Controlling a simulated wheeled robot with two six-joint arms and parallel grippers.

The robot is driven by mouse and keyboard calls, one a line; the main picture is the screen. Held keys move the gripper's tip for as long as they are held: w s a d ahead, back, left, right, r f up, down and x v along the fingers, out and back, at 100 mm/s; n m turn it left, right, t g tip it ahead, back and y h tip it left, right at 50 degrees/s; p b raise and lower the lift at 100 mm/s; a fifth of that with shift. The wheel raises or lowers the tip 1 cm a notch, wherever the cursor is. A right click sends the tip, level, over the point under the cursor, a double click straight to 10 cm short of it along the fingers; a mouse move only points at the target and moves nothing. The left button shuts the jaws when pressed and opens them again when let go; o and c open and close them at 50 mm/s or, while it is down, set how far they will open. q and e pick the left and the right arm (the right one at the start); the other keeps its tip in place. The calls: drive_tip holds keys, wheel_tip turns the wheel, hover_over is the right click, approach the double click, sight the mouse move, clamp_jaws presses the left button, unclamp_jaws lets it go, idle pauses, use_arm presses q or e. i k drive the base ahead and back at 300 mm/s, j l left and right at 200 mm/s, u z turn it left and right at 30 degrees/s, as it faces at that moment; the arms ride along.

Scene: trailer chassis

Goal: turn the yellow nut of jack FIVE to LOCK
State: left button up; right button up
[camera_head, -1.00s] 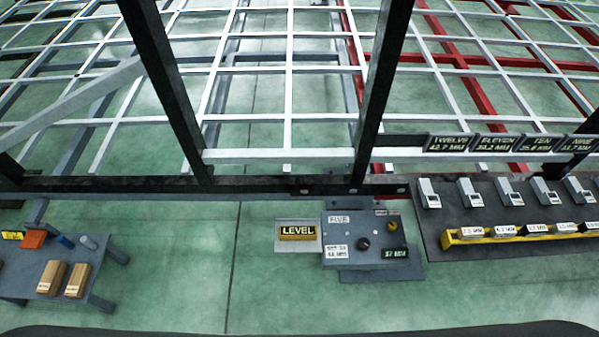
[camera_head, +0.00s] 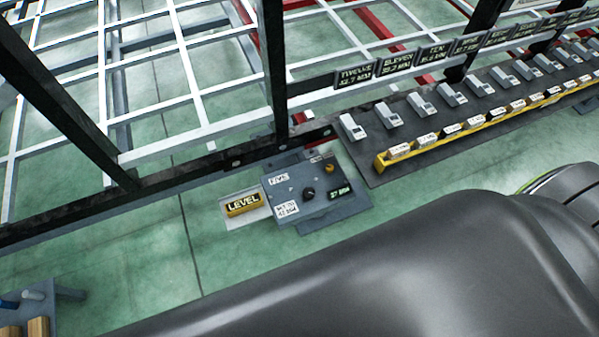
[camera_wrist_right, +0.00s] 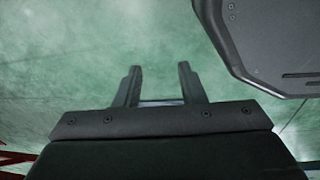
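The jack FIVE panel (camera_head: 315,196) is a grey plate beside the dark frame rail in the head view. It carries a small FIVE label (camera_head: 278,178), a black knob (camera_head: 308,193), a small yellow nut (camera_head: 329,169) at its upper right, a white set label (camera_head: 287,210) and a dark MM display (camera_head: 340,190). The nut's pointer direction is too small to read. My right gripper (camera_wrist_right: 158,85) shows in the right wrist view with its two fingers apart, nothing between them and green floor beyond. My left gripper is not in view.
A yellow LEVEL block (camera_head: 243,204) lies on a pale plate left of the panel. A dark board with grey devices (camera_head: 417,104) and a yellow rack (camera_head: 395,162) stretches to the upper right. Dark posts (camera_head: 272,70) rise behind. My large dark arm link fills the lower right.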

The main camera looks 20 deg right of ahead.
sight(329, 167)
drive_tip(key=k+z, duration=0.15)
drive_tip(key=z, duration=0.85)
